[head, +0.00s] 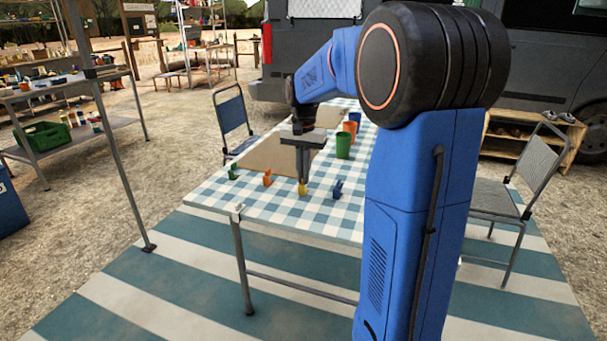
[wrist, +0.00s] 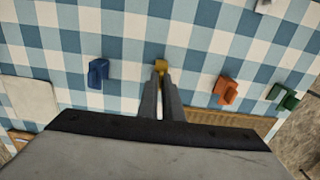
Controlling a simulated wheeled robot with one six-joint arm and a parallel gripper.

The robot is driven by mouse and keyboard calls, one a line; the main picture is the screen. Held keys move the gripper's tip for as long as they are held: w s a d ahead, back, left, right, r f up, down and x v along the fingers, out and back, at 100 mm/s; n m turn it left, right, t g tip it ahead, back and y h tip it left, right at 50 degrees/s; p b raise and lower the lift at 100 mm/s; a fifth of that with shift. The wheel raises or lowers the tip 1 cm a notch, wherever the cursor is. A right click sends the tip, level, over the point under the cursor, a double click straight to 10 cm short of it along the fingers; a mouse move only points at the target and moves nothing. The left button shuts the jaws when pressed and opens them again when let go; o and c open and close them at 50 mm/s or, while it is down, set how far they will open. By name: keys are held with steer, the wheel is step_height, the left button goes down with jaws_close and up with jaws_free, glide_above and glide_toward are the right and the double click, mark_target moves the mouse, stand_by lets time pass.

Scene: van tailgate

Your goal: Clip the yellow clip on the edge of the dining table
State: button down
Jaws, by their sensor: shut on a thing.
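The yellow clip (head: 302,188) is on the dining table's blue-and-white checked top, between the fingertips of my gripper (head: 302,178). My gripper points down and is shut on the clip. In the wrist view the yellow clip (wrist: 160,66) shows just past the gripper's fingertips (wrist: 160,85); its lower part is hidden by the fingers. The dining table (head: 270,213) has its near edge a short way in front of the clip. I cannot tell whether the clip touches the cloth.
A blue clip (head: 337,190) stands to the right; an orange clip (head: 267,178) and a green clip (head: 233,172) stand to the left. Green (head: 343,145) and orange (head: 349,132) cups stand farther back. A white clip (head: 239,207) sits at the near edge. Chairs flank the table.

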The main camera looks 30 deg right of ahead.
steer(key=shift+r, duration=2.5)
